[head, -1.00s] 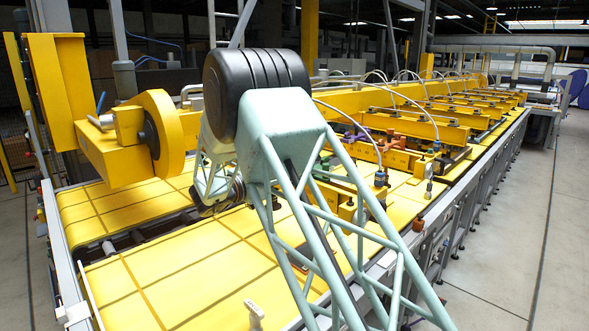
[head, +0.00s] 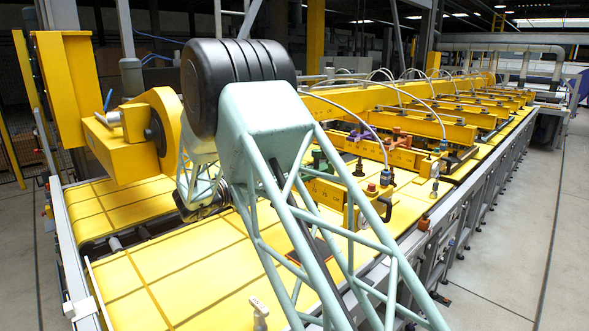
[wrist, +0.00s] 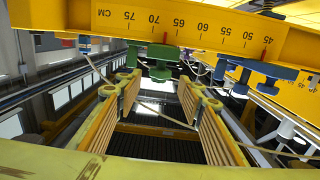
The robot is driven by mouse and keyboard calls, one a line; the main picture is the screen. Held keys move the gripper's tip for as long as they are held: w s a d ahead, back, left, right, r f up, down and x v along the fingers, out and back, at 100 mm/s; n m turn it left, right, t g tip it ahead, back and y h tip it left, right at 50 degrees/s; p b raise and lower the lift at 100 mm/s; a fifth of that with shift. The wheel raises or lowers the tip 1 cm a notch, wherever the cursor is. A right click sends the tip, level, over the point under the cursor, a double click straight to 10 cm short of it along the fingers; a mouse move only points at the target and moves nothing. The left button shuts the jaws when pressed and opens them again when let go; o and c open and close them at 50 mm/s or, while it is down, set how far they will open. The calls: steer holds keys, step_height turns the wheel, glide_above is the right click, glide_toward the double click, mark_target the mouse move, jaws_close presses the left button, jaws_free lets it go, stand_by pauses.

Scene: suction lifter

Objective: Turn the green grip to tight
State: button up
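The green grip (wrist: 163,53) hangs under the yellow beam with the centimetre scale (wrist: 200,25) in the wrist view, at the upper middle. In the head view a green part (head: 325,157) shows beside the beam, partly hidden by my arm's truss. My gripper (wrist: 163,88) is open, with its two yellow ribbed fingers apart and nothing between them. The grip appears beyond the fingertips and above the gap, apart from them. In the head view my gripper (head: 203,207) is mostly hidden behind my arm. The setting of the grip cannot be read.
Blue clamp parts (wrist: 262,68) hang under the beam right of the green grip. A red knob (head: 372,187) and a black handle (head: 386,209) stand right of my arm. Yellow belt panels (head: 160,270) lie below. Hoses (head: 350,115) arch over the beams.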

steer(key=shift+v, duration=2.8)
